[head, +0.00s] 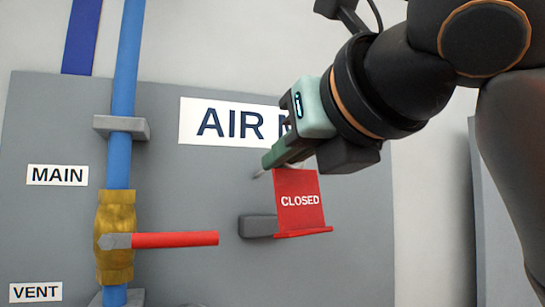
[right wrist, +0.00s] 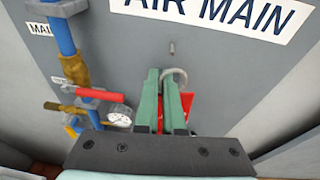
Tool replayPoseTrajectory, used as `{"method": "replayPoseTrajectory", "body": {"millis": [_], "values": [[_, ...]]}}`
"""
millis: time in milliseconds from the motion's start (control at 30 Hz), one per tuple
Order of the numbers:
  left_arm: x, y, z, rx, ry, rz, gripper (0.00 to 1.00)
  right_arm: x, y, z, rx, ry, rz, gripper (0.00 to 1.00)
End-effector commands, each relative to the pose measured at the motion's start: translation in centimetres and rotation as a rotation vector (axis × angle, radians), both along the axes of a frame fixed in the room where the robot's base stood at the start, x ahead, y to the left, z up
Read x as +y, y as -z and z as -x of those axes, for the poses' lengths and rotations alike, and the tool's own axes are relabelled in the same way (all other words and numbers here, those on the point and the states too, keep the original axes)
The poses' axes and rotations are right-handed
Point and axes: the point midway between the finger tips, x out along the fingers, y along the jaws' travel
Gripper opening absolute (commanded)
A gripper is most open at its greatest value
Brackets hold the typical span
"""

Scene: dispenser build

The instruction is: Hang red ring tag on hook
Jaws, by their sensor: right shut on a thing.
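My right gripper (head: 268,161) is shut, with its green fingers pointing left toward the panel. In the right wrist view its fingers (right wrist: 162,75) are close together, with a grey ring (right wrist: 180,73) at their tips. The red tag (head: 298,203), marked CLOSED, hangs just below the fingers in the head view. In the right wrist view the red tag (right wrist: 187,101) is mostly hidden behind the fingers. A small grey hook or peg (right wrist: 172,48) sticks out of the panel beyond the fingertips, apart from the ring in this view. My left gripper is not in view.
The grey panel (head: 195,195) carries a blue pipe (head: 122,75), a brass valve (head: 115,225) and a red lever (head: 175,239) pointing right. A grey block (head: 257,227) sits beside the tag; contact is unclear. A gauge (right wrist: 119,117) shows low in the right wrist view.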

Motion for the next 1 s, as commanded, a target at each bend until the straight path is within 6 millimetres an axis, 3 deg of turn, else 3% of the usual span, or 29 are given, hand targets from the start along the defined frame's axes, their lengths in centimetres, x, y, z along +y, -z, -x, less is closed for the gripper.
{"method": "replayPoseTrajectory", "body": {"millis": [1000], "values": [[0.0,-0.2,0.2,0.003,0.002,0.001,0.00,1.9,0.6,-5.8,0.001,0.000,0.000,0.00]]}}
